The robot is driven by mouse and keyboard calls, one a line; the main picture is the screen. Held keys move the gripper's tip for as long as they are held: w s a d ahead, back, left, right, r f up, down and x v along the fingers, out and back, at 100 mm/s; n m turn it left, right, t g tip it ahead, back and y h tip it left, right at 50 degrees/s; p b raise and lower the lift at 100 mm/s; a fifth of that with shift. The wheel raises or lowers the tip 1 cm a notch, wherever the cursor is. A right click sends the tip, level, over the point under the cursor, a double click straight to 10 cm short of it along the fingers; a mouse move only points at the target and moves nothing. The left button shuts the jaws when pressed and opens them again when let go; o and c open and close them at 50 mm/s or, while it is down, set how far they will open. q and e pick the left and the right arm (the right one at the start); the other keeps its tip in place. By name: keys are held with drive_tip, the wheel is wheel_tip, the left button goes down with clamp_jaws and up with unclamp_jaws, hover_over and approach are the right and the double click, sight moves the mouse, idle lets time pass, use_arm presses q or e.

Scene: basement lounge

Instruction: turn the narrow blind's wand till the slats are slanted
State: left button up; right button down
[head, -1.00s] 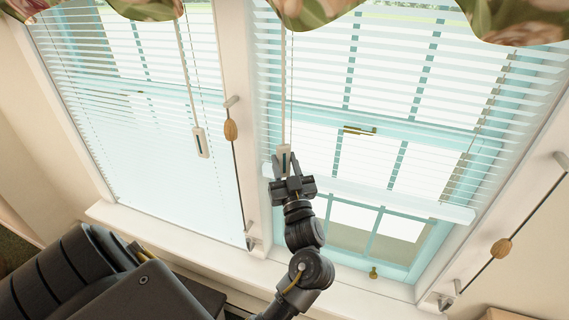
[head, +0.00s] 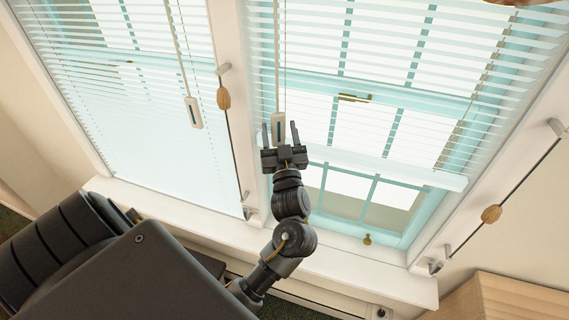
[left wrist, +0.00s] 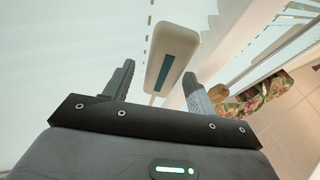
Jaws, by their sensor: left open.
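Two white blinds hang side by side. The left blind (head: 140,130) reaches down near the sill, and its wand ends in a pale handle (head: 194,112). The right blind (head: 470,95) is partly raised, with its bottom rail (head: 400,171) above the sill. Its thin wand (head: 276,60) hangs at its left side and ends in a pale handle (head: 278,127) with a teal strip. My left gripper (head: 280,129) is open, its fingers on either side of that handle. In the left wrist view the handle (left wrist: 172,55) stands between the spread fingers (left wrist: 158,74). My right gripper is not in view.
Cords with wooden knobs hang beside the blinds, one on the middle post (head: 224,98) and one at the right (head: 491,214). The white sill (head: 340,258) runs below. A wooden piece of furniture (head: 510,300) stands at the lower right.

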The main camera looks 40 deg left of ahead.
use_arm(q)
drive_tip(key=m+t+h, duration=0.2)
drive_tip(key=h, duration=0.1)
drive_tip(key=m+t+h+b, duration=0.1)
drive_tip(key=t, duration=0.1)
drive_tip(key=shift+s+a+f, duration=0.15)
drive_tip(key=shift+s+a, duration=0.1)
drive_tip(key=shift+a, duration=0.05)
drive_tip(key=m+t+h+b, duration=0.1)
drive_tip(key=h, duration=0.1)
drive_tip(key=m+t+h+b, duration=0.1)
drive_tip(key=h, duration=0.2)
drive_tip(key=shift+a+m, duration=0.1)
drive_tip(key=shift+m, duration=0.2)
drive_tip(key=b+v, duration=0.4)
drive_tip(key=v, duration=0.7)
drive_tip(key=w+d+f+m+g+h, duration=0.1)
drive_tip(key=w+f+m+g+h, duration=0.1)
drive_tip(key=f, duration=1.5)
drive_tip(key=w+d+f+m+g+h+b, duration=0.1)
drive_tip(key=w+d+f+m+g+h, duration=0.1)
drive_tip(key=f, duration=1.6)
drive_tip(key=shift+w+m+g+h, duration=0.3)
drive_tip(key=shift+w+m+g, duration=0.4)
drive_tip(key=shift+g, duration=0.5)
